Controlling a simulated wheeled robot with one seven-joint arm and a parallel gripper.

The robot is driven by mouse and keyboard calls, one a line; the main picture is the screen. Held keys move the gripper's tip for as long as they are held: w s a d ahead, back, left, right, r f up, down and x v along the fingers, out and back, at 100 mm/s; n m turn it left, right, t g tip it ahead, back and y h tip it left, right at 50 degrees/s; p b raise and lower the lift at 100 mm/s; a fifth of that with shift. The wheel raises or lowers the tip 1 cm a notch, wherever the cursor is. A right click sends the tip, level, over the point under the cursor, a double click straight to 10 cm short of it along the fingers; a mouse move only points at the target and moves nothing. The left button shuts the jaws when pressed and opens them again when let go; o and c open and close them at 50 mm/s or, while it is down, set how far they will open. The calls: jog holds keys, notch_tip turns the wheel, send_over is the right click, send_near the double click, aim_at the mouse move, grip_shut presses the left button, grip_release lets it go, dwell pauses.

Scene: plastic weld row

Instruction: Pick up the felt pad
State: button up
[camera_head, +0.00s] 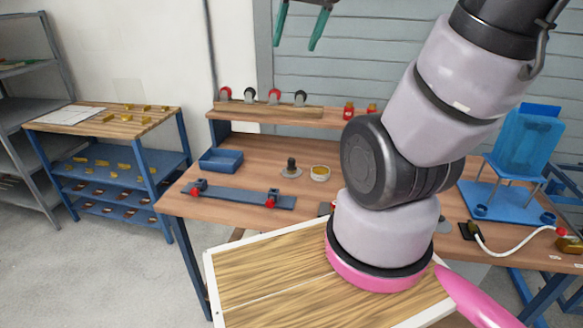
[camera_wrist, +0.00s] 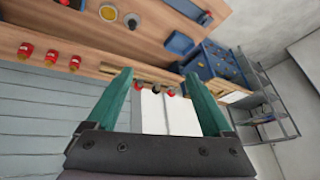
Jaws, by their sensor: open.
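My gripper (camera_head: 296,46) is at the top of the head view, raised above the bench, with its two green fingers apart and nothing between them. In the wrist view my gripper (camera_wrist: 158,76) also shows spread and empty, facing the shelf and wall. I cannot make out a felt pad for certain in either view. A grey disc with a dark knob (camera_head: 290,170) stands on the bench (camera_head: 235,170), beside a small round dish with yellow contents (camera_head: 320,174). My arm hides the middle of the bench.
A blue bin (camera_head: 221,161) and a blue-grey bar with red-tipped clamps (camera_head: 238,199) lie at the bench's left. Red jars (camera_head: 348,111) stand on the raised shelf (camera_head: 265,113). A blue chair-like fixture (camera_head: 525,150) and a white cord (camera_head: 510,246) are at the right.

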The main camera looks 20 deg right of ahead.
jog(key=w+d+f+n+g+h, duration=0.1)
jog(key=w+d+f+n+g, duration=0.2)
jog(key=w+f, duration=0.65)
jog(key=n+g, duration=0.2)
jog(key=n, duration=0.6)
send_over(292, 159)
jog(key=s, duration=0.1)
notch_tip(292, 159, down, 20)
jog(key=f, duration=0.4)
jog(key=f+n, duration=0.1)
jog(key=f, duration=0.2)
jog(key=w+f+n, duration=0.1)
jog(key=f, duration=0.3)
jog(key=shift+d+f+g, duration=0.1)
jog(key=shift+f+g, duration=0.2)
jog(key=shift+g, duration=0.1)
jog(key=shift+w+f, duration=0.1)
jog(key=shift+f, duration=3)
jog(key=shift+c, duration=0.3)
